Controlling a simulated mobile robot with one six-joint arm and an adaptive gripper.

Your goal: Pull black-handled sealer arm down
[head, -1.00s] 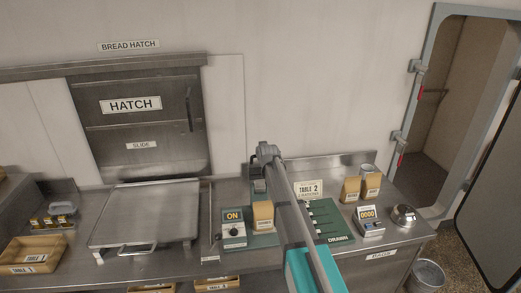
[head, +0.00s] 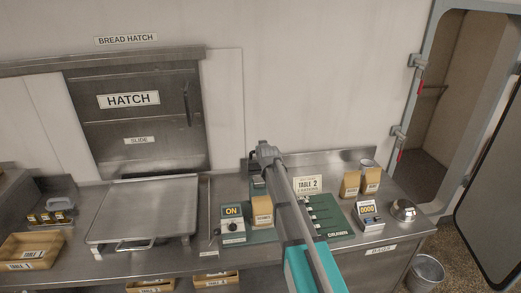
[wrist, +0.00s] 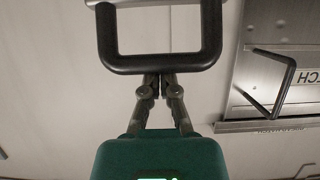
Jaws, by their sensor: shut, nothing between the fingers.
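In the wrist view the sealer arm's black handle (wrist: 160,64), a rounded loop, fills the top middle, with a pale metal bar (wrist: 155,3) at the top edge. My gripper (wrist: 159,82) is shut and empty. Its fingertips meet at the middle of the handle's near bar, close against it or touching; I cannot tell which. In the head view my arm runs up across the counter and hides most of the sealer. A green base with a grey control box (head: 233,229) labelled ON shows left of my arm. The handle is not clear there.
A tan box (head: 262,211) stands close left of my arm. A green board (head: 332,222), a TABLE 2 sign (head: 307,185), a counter display (head: 368,215) and a round metal object (head: 403,210) are to the right. A wide metal plate (head: 145,208) is left.

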